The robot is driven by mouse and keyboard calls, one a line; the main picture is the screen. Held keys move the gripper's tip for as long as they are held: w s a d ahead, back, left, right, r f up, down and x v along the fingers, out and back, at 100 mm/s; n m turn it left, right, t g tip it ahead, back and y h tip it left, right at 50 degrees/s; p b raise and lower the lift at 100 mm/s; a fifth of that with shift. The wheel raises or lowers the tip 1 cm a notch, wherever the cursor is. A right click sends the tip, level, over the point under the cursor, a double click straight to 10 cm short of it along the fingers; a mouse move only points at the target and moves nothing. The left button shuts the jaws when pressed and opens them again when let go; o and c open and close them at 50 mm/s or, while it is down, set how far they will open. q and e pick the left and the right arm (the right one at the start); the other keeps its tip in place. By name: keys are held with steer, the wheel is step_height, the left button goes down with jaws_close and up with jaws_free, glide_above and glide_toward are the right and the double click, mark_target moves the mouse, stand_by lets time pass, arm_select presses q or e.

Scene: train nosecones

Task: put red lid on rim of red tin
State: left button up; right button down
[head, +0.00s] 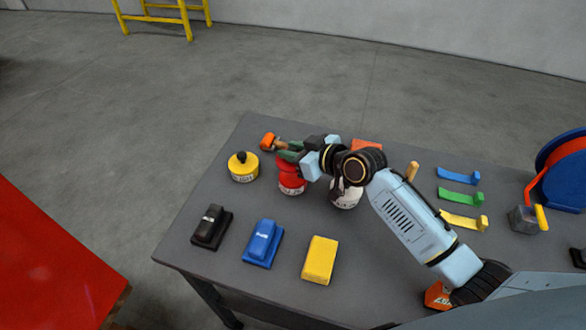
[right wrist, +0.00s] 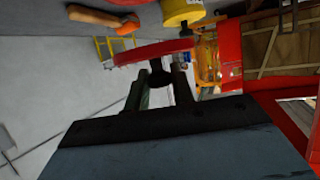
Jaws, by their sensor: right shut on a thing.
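My right gripper (head: 287,152) is shut on the black knob of the red lid (right wrist: 150,53), seen nearly edge-on in the right wrist view. The fingers (right wrist: 160,78) stand on either side of the knob. In the head view the red lid (head: 288,164) is over the red tin (head: 291,186), partly hidden by the gripper. I cannot tell whether lid and rim touch. A red patch at the top edge of the right wrist view may be the tin. My left gripper is not in view.
A yellow tin (head: 243,174) with a black knob stands left of the red tin, a white tin (head: 345,194) to its right. Black (head: 211,228), blue (head: 263,243) and yellow (head: 320,261) blocks lie in front on the grey table (head: 290,285).

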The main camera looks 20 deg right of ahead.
mark_target(293, 176)
steer(key=shift+f+b, duration=0.45)
steer(key=shift+f, duration=2.2)
steer(key=shift+f, duration=0.1)
steer(key=shift+f, duration=0.15)
steer(key=c, duration=1.2)
jaws_free()
steer(key=shift+r, duration=0.35)
steer(key=shift+p+v, duration=0.35)
steer(key=shift+v, duration=5.55)
